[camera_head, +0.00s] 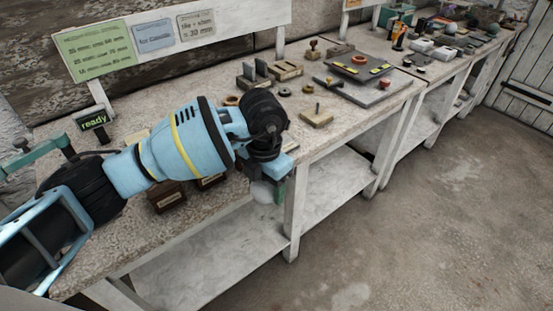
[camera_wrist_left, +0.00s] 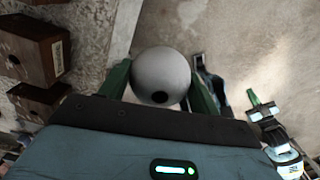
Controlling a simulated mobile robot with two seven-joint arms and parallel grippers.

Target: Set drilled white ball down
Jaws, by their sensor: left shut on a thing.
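The white ball (camera_wrist_left: 161,68) is held between the two green fingers of my left gripper (camera_wrist_left: 161,84) in the left wrist view. A dark round hole shows on its side towards the wrist camera. In the head view the ball (camera_head: 261,192) hangs under my left gripper (camera_head: 268,188), just off the bench's front edge with floor and the lower shelf behind it. The gripper is shut on the ball and partly hides it. At the lower right of the wrist view is a pale part with green pieces, perhaps my right gripper; its jaws are unclear.
The bench (camera_head: 120,235) runs along the wall. A small wooden block with a peg (camera_head: 316,117) and a dark tray (camera_head: 360,67) lie farther along.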

